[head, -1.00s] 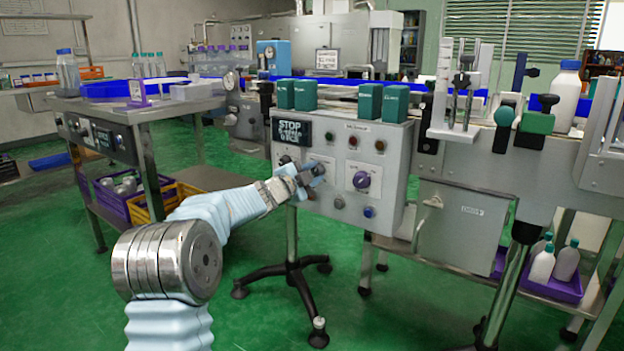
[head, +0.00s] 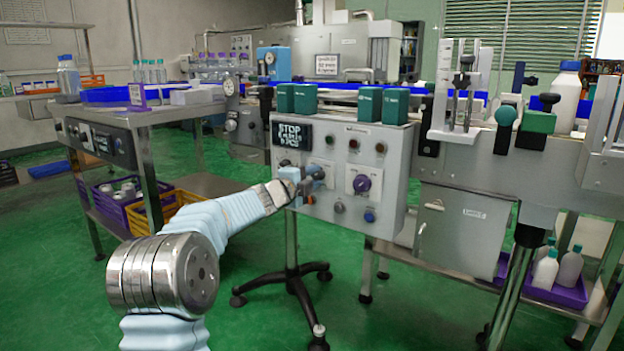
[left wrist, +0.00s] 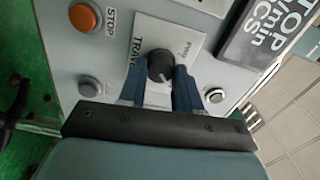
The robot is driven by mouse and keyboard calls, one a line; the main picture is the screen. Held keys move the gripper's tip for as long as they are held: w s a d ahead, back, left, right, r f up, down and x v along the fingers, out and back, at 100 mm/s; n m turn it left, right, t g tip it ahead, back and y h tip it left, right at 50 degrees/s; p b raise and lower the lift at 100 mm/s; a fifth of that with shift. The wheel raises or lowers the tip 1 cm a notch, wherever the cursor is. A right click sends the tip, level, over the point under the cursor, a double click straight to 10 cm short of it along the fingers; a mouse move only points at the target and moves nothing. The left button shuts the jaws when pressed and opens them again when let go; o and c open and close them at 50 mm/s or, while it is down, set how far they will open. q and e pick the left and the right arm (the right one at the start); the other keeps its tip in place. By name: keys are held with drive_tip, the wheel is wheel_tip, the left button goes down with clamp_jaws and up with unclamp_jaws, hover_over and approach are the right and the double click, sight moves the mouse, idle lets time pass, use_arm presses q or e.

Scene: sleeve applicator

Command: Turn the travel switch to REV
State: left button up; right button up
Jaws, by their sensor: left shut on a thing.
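The travel switch is a dark round knob (left wrist: 160,66) on a pale plate lettered "TRAV…" (left wrist: 143,36) in the left wrist view. My left gripper (left wrist: 160,84) has its two blue fingers on either side of the knob, shut on it. In the head view my left gripper (head: 312,176) is at the control panel (head: 338,199), left of a purple knob (head: 362,183), and hides the switch. The switch's pointed setting is too small to read. My right gripper is not in view.
An orange STOP button (left wrist: 85,17) and a grey button (left wrist: 90,86) sit near the switch. A display (head: 292,133) is above it. Green boxes (head: 306,98) stand on top of the panel. A steel table (head: 150,115) stands to the left.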

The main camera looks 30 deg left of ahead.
use_arm(q)
drive_tip(key=shift+f, duration=0.1)
drive_tip(key=o, duration=1)
drive_tip(key=shift+o, duration=0.2)
drive_tip(key=s+a, duration=0.1)
drive_tip(key=s, duration=1.2)
drive_tip(key=shift+s, duration=0.4)
